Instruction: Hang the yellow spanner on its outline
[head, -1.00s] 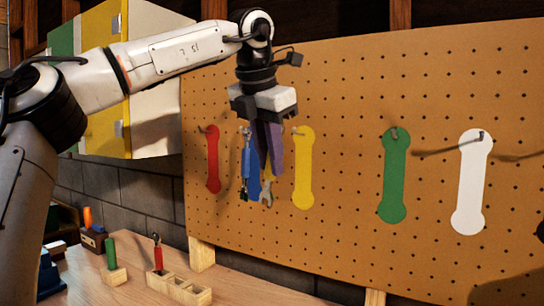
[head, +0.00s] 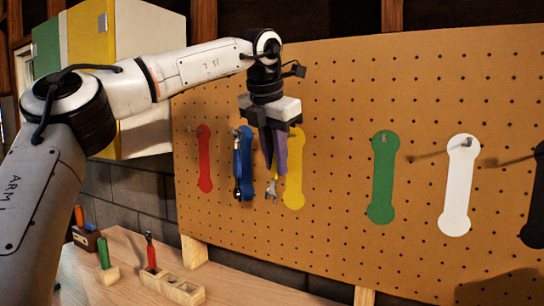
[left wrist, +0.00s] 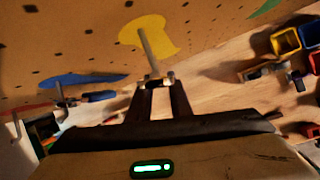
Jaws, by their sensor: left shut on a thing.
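The yellow spanner (head: 271,188) hangs down from my left gripper (head: 277,165), its silver jaw end lowest. My left gripper is shut on it, and the fingers hide most of its handle. The spanner is in front of the pegboard, just left of the yellow outline (head: 295,172) in the head view. In the left wrist view the yellow outline (left wrist: 150,36) is ahead of the fingers, with a metal peg (left wrist: 148,48) sticking out of it toward the held spanner end (left wrist: 154,78). I cannot tell whether they touch. My right gripper is not in view.
A blue-handled tool (head: 238,170) hangs at the blue outline (head: 247,165). The red (head: 204,165), green (head: 382,185) and white (head: 458,190) outlines are bare, with pegs. Below, the bench holds a wooden block rack (head: 180,288) with a red-handled tool (head: 150,252).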

